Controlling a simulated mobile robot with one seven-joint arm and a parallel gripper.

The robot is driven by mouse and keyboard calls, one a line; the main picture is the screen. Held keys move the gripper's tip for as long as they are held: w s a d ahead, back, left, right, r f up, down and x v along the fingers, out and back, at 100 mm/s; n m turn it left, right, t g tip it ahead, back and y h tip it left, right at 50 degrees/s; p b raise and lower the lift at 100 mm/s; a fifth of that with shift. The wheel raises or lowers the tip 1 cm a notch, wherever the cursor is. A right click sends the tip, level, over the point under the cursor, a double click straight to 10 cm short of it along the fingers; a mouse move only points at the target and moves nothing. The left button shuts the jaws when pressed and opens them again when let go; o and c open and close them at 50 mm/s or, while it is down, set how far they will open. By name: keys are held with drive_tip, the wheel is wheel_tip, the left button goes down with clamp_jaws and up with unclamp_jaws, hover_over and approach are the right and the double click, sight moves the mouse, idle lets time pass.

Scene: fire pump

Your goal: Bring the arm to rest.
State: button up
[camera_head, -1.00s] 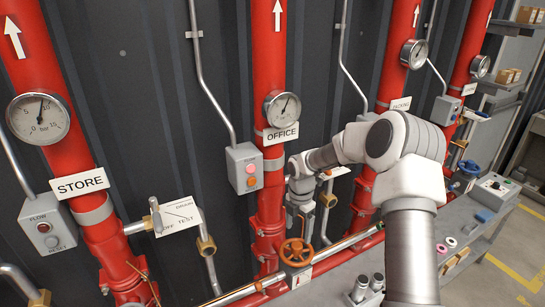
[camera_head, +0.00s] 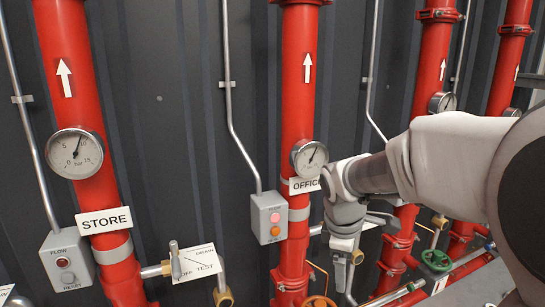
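My arm (camera_head: 440,165) reaches in from the right edge of the head view, its grey and white links bent toward the OFFICE pipe. My gripper (camera_head: 340,285) hangs downward at the arm's end, just right of the red OFFICE riser (camera_head: 298,95) and below its gauge (camera_head: 309,158). It is seen small and from the side, so I cannot tell whether its fingers are apart. Nothing is visibly held in it. Whether it touches any pipework behind it is unclear.
The OFFICE flow box (camera_head: 269,218), with a pink lamp and an orange button, is left of my gripper. An orange handwheel (camera_head: 318,301) is below it at the bottom edge. A green handwheel (camera_head: 435,260) is to the right. The STORE riser (camera_head: 65,40) stands at left.

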drive_tip(key=s+r+m+t+y+b, duration=0.1)
drive_tip(key=s+r+m+t+b, duration=0.1)
drive_tip(key=s+m, duration=1.1)
drive_tip(key=s+a+r+t, duration=0.1)
drive_tip(key=s, duration=0.5)
drive_tip(key=shift+s+y+b, duration=0.2)
drive_tip(key=shift+y+b, duration=0.15)
drive_tip(key=shift+y, duration=0.05)
idle(0.6)
